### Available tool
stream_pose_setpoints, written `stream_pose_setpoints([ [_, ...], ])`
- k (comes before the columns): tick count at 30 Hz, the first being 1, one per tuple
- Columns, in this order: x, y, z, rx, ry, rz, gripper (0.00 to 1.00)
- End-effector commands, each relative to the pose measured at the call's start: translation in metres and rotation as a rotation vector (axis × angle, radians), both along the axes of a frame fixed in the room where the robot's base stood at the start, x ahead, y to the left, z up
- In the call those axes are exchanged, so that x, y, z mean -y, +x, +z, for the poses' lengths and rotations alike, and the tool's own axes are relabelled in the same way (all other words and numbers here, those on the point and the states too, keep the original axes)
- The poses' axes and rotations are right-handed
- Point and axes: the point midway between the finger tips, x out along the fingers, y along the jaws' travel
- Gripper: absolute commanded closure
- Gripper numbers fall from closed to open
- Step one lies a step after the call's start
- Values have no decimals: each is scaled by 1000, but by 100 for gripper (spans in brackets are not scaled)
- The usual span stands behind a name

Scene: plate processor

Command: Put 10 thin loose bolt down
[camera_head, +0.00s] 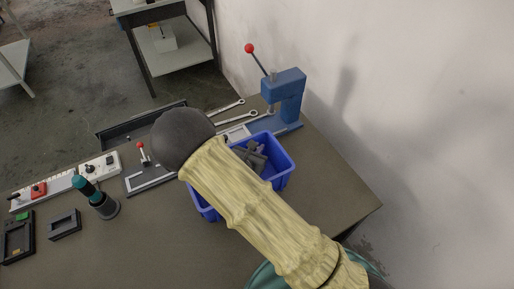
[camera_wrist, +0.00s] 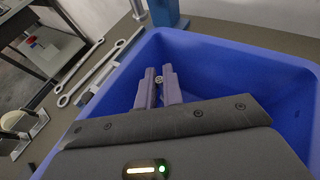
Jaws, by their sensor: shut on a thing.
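My gripper shows in the wrist view (camera_wrist: 160,88), its two grey fingers close together over the inside of a blue bin (camera_wrist: 235,62). A small round metallic end, the bolt (camera_wrist: 158,79), shows between the fingertips; most of it is hidden. The fingers are shut on it. In the head view the same blue bin (camera_head: 287,172) stands on the table, partly covered by my arm, and my gripper (camera_head: 255,158) is seen in part inside the bin's outline. I cannot tell whether the bolt touches the bin floor.
A blue lever press (camera_head: 290,92) with a red knob stands behind the bin. Two wrenches (camera_head: 238,114) lie beside it. A teal-and-black tool (camera_head: 95,196), a small dark frame (camera_head: 65,224) and a power strip (camera_head: 40,190) are at the left. The table's right front is clear.

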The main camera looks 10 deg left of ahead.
Motion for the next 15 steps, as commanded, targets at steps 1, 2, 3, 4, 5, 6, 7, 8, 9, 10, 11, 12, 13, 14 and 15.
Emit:
stream_pose_setpoints([
  [1, 0, 0, 0, 0, 1, 0, 100],
  [2, 0, 0, 0, 1, 1, 0, 100],
  [3, 0, 0, 0, 0, 1, 0, 100],
  [4, 0, 0, 1, 0, 1, 0, 100],
  [5, 0, 0, 0, 0, 0, 0, 100],
  [6, 0, 0, 0, 0, 0, 0, 100],
  [7, 0, 0, -2, 0, 0, 0, 100],
  [8, 0, 0, -3, 0, 0, 0, 100],
  [9, 0, 0, -4, 0, 0, 0, 100],
  [10, 0, 0, -4, 0, 0, 0, 100],
  [11, 0, 0, -5, 0, 0, 0, 100],
  [12, 0, 0, -6, 0, 0, 1, 100],
  [13, 0, 0, -7, 0, 0, 1, 100],
  [14, 0, 0, -8, 0, 0, 1, 100],
  [15, 0, 0, -8, 0, 0, 1, 100],
])
